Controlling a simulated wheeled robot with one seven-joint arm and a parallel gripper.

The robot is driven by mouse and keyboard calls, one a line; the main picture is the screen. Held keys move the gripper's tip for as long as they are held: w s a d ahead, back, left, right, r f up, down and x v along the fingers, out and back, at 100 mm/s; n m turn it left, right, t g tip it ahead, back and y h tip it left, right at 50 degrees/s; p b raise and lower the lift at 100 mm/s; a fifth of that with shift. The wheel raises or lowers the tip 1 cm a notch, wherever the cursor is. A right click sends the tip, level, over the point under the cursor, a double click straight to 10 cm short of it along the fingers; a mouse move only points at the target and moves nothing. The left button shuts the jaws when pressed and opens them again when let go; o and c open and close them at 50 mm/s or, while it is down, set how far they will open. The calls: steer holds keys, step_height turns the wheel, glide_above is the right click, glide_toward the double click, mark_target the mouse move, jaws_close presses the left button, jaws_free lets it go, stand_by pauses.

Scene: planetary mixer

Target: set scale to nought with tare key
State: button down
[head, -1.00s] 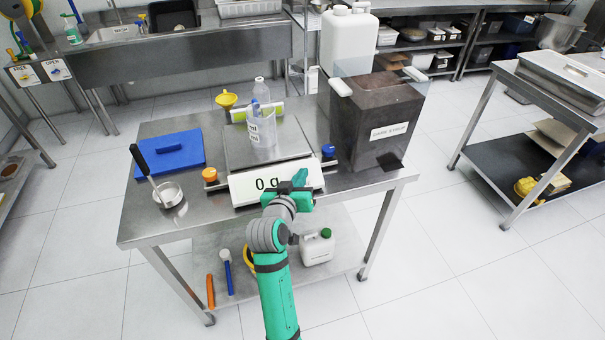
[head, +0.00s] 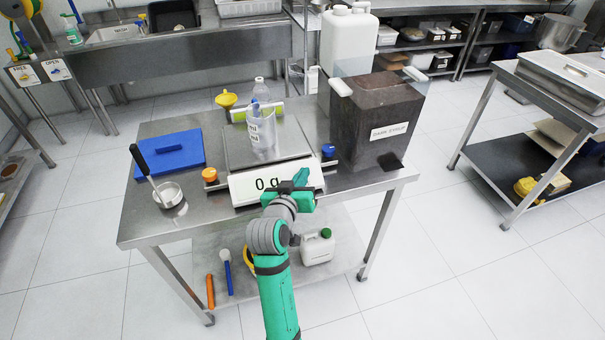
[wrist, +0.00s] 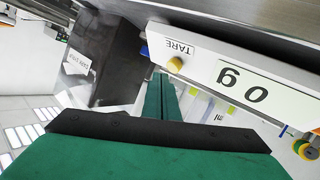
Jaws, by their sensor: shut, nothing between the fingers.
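The scale shows in the head view with a flat metal pan (head: 235,150) and a white slanted front panel (head: 245,188). Its display (wrist: 246,88) reads 0 g in both views. The wrist view shows the panel turned over, with the word TARE beside a round yellow tare key (wrist: 175,64). My gripper (head: 300,186) is in front of the panel's right end and hides the key in the head view. In the wrist view its green fingers (wrist: 162,80) are together and empty, with their tips close to the key. I cannot tell whether they touch it.
A clear beaker (head: 262,135) stands on the pan. A dark syrup box (head: 375,120) stands right of the scale. A blue cap (head: 328,151) and an orange cap (head: 209,174) flank it. A blue board (head: 170,152) and a ladle (head: 168,194) lie to the left.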

steer(key=shift+s+d+r, duration=0.25)
steer(key=shift+s+r, duration=0.5)
steer(key=shift+r, duration=0.25)
steer(key=shift+s+d+r, duration=0.2)
steer(key=shift+s+r, duration=0.5)
steer(key=shift+r, duration=0.25)
steer(key=s+a+f+n+y, duration=0.1)
steer(key=s+f+n+y, duration=0.15)
steer(key=s+f, duration=1.65)
steer(key=s+d+r+m+t+y, duration=0.1)
steer(key=s+m, duration=0.1)
steer(key=s, duration=2.4)
steer(key=shift+s+d+r+m+y, duration=0.2)
steer(key=shift+s+r+m+y, duration=0.15)
steer(key=shift+s+r, duration=0.05)
